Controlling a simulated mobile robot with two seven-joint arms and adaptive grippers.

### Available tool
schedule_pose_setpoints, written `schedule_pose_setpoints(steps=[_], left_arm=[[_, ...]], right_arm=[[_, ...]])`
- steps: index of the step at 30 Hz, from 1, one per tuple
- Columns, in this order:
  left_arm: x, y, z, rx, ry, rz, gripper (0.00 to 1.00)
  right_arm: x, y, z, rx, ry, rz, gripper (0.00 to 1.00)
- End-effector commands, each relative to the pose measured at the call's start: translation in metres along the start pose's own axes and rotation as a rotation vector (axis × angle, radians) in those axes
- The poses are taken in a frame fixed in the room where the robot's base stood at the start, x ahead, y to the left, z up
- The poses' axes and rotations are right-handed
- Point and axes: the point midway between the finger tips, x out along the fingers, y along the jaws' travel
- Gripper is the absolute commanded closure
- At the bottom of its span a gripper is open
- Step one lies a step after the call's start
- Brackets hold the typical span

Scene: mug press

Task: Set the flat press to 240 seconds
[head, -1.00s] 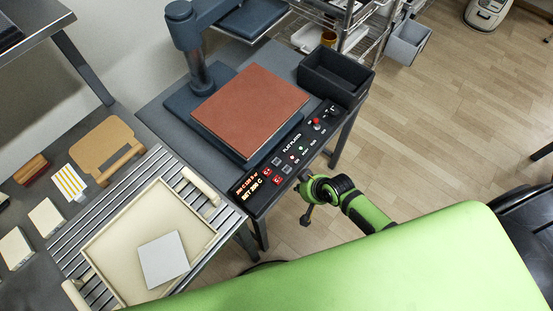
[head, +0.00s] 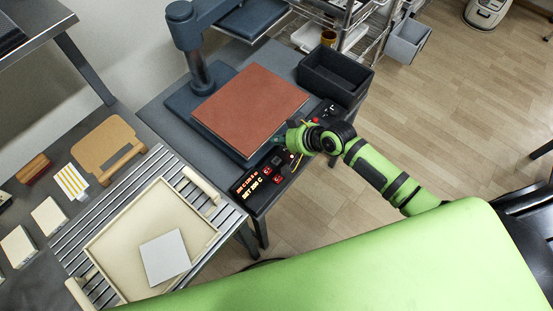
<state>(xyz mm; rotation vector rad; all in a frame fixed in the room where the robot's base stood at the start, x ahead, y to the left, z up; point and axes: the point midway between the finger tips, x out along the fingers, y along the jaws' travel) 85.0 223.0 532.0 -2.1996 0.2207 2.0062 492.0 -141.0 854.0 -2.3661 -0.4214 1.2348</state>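The flat press (head: 250,108) stands on a dark table, with a reddish-brown pad on its lower plate and its upper plate (head: 254,20) swung off to the back. Its control panel (head: 245,192) runs along the front edge, with a lit red display at the left end; the digits are too small to read surely. Red buttons (head: 276,176) sit beside the display. My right gripper (head: 284,143) is over the middle of the panel and hides several buttons and the panel lettering. Its fingers are too small and covered to tell open or shut. My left gripper is not in view.
A black open bin (head: 335,76) stands right of the press. A cream tray (head: 98,250) with a light grey square (head: 164,258) lies on a slatted rack at the lower left. A wire shelf is behind.

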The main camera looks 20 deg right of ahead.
Motion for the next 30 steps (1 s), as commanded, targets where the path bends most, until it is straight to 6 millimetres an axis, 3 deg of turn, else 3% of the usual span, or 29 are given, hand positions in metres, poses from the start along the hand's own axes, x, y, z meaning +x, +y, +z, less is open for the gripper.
schedule_pose_setpoints(steps=[8,21,30], left_arm=[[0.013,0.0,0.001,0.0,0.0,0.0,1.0],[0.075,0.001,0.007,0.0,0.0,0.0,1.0],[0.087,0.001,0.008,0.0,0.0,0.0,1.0]], right_arm=[[0.009,0.007,0.007,0.0,-0.001,0.001,1.0],[0.048,0.035,0.035,0.0,0.0,0.002,1.0],[0.062,0.045,0.045,-0.001,0.0,0.001,1.0]])
